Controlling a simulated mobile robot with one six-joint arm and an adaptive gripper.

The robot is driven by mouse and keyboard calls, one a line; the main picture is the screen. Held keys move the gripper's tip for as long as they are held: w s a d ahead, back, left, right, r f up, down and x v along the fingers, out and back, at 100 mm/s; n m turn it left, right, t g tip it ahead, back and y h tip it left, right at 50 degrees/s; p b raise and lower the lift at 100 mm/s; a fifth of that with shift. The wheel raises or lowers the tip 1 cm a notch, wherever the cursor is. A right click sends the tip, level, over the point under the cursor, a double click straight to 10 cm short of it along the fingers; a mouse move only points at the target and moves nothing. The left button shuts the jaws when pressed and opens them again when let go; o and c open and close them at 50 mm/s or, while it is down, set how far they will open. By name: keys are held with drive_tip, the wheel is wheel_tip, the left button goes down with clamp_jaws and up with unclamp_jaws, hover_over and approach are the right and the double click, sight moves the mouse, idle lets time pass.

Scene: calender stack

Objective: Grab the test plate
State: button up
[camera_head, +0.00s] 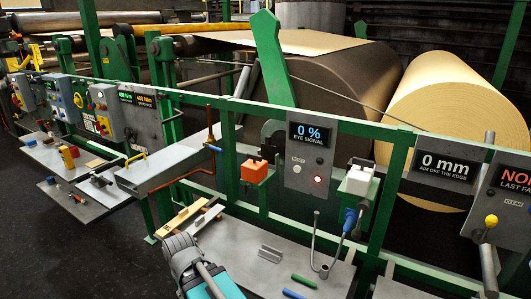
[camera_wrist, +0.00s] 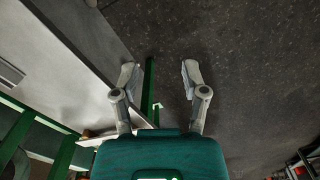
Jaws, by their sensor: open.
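In the head view, a small grey metal piece (camera_head: 270,253) with a raised edge lies on the grey shelf (camera_head: 240,270). It may be the test plate, but I cannot tell for sure. In the wrist view, a pale flat metal piece (camera_wrist: 10,74) shows at the left edge, partly cut off by the frame. My gripper (camera_wrist: 159,74) is open and empty, its two fingers wide apart. It is over the dark floor beside the shelf edge, with a green bar in line between the fingers. The gripper does not show clearly in the head view.
Wooden pieces (camera_head: 190,216), a blue tool (camera_head: 293,294) and a green tool (camera_head: 304,281) lie on the shelf. A bent metal rod stand (camera_head: 322,268) rises at its right. Green rails (camera_head: 400,200) and control panels (camera_head: 312,155) stand behind.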

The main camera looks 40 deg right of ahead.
drive_tip(key=shift+o, duration=1.2)
drive_tip(key=shift+w+d, duration=0.1)
drive_tip(key=shift+d, duration=0.05)
drive_tip(key=n+t+h+p, duration=0.5)
drive_tip(key=n+h+p, duration=0.8)
drive_tip(key=n+p, duration=0.75)
approach(267, 136)
drive_tip(key=s+a+r+n+b, duration=0.1)
drive_tip(key=a+r+n+b, duration=0.1)
drive_tip(key=a, duration=0.1)
drive_tip(key=shift+d+f, duration=0.2)
drive_tip(key=shift+y, duration=0.3)
drive_tip(key=shift+b+x, duration=1.5)
drive_tip(key=shift+x, duration=2.75)
